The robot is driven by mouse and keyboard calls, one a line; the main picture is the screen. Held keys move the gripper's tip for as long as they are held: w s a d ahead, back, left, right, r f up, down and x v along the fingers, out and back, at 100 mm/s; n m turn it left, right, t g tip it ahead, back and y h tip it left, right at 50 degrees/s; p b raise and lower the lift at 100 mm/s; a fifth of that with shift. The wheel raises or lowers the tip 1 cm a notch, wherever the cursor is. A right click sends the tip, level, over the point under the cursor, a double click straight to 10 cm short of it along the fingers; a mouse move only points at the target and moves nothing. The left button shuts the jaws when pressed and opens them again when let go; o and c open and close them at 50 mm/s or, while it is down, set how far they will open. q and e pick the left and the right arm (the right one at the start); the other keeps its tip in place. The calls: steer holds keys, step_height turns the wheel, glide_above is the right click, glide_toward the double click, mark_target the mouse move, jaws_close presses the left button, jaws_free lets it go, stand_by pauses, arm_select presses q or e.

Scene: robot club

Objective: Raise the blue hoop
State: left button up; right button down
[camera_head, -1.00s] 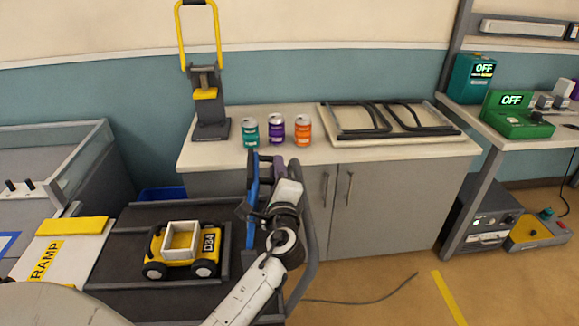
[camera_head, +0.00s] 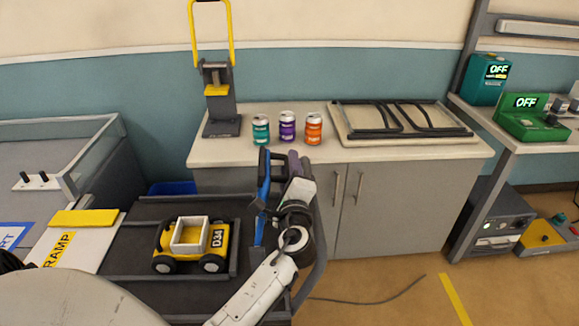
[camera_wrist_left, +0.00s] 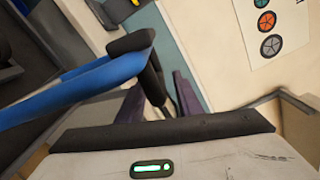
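The blue hoop (camera_head: 264,180) stands upright at the right end of the dark cart, with a blue bar and black end parts. In the left wrist view its blue bar (camera_wrist_left: 75,88) comes in from the left and meets a black corner. My left gripper (camera_head: 294,168) is at the hoop's right side in the head view. In the wrist view its purple fingers (camera_wrist_left: 158,95) lie on either side of the hoop's black part. I cannot tell whether they press on it. My right gripper is not in view.
The dark cart (camera_head: 165,212) carries a yellow toy truck (camera_head: 190,245) marked D34. Behind it, a counter (camera_head: 415,150) holds three cans (camera_head: 287,126), a device with a yellow handle (camera_head: 221,100) and a board with black bars (camera_head: 400,120). The floor at right is mostly open.

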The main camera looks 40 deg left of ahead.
arm_select(q)
steer(key=v, duration=0.7)
steer(key=shift+d+b, duration=0.15)
steer(key=shift+b, duration=0.3)
steer(key=shift+s, duration=0.1)
